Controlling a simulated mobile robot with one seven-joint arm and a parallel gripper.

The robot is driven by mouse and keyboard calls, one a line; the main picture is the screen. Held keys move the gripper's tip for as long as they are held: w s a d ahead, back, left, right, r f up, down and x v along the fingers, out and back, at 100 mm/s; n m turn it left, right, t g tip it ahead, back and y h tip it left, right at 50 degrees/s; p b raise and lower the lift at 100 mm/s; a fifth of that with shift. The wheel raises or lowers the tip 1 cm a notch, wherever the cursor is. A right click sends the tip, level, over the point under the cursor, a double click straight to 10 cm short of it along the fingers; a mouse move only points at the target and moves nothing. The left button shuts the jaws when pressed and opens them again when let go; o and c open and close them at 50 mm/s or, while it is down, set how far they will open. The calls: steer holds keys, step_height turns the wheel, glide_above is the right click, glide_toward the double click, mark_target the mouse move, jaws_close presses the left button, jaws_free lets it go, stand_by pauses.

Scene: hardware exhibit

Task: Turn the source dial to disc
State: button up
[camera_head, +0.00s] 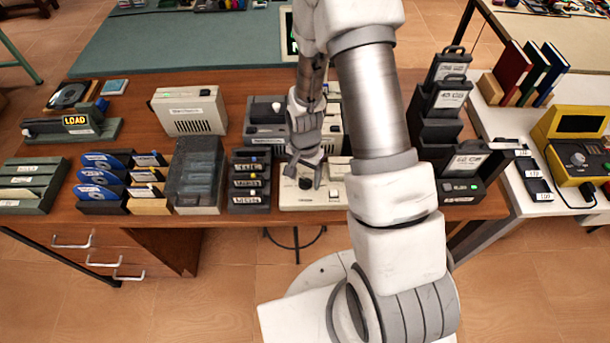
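A cream control box (291,202) stands at the front edge of the wooden desk, in the middle of the camera_head view. A small dark dial (304,183) sits on its top. My gripper (303,180) points down over this box, with its fingertips at or just above the dial. I cannot tell whether they touch it. One finger shows on each side of the dial, with a gap between them. The dial's labels are too small to read, and its setting cannot be told. My arm hides the right part of the box.
A dark rack of labelled slots (250,181) stands close to the left of the box. Grey devices (264,133) stand behind it. Dark stepped holders (436,132) are to the right. Discs in sleeves (98,177) and a LOAD device (75,125) are at the left.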

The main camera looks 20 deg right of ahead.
jaws_close()
steer(key=shift+n, duration=0.3)
steer(key=n+b, duration=0.2)
steer(key=n, duration=0.1)
steer(key=shift+f, duration=0.1)
steer(key=shift+n+b, duration=0.85)
steer(key=shift+n, duration=1.25)
steer(key=shift+o, duration=0.4)
jaws_free()
